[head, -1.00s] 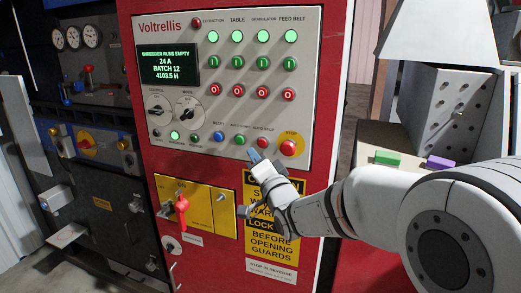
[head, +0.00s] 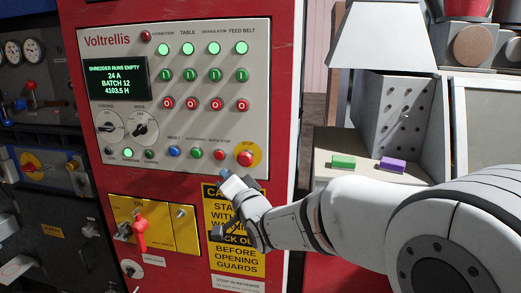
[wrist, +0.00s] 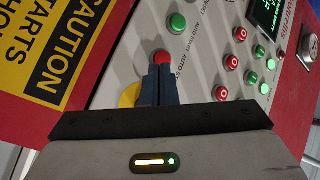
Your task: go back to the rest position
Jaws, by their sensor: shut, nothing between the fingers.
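My gripper (head: 222,172) is shut and empty, in front of the lower right of the Voltrellis control panel (head: 190,128). In the wrist view its dark fingers (wrist: 160,84) are together. Their tips overlap the red auto stop button (wrist: 160,57), and they partly hide the yellow disc (wrist: 132,95) of the stop button. In the head view the auto stop button (head: 220,153) shows just above the fingertips, and the red stop button (head: 246,158) is to their upper right. I cannot tell the exact gap to the panel. The screen (head: 117,79) reads "shredder runs empty".
A yellow plate with a red rotary handle (head: 140,231) is at lower left. A caution sign (head: 232,257) is partly behind my gripper. A green block (head: 343,162) and a purple block (head: 392,165) lie on a ledge at right, beside a perforated panel (head: 400,110).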

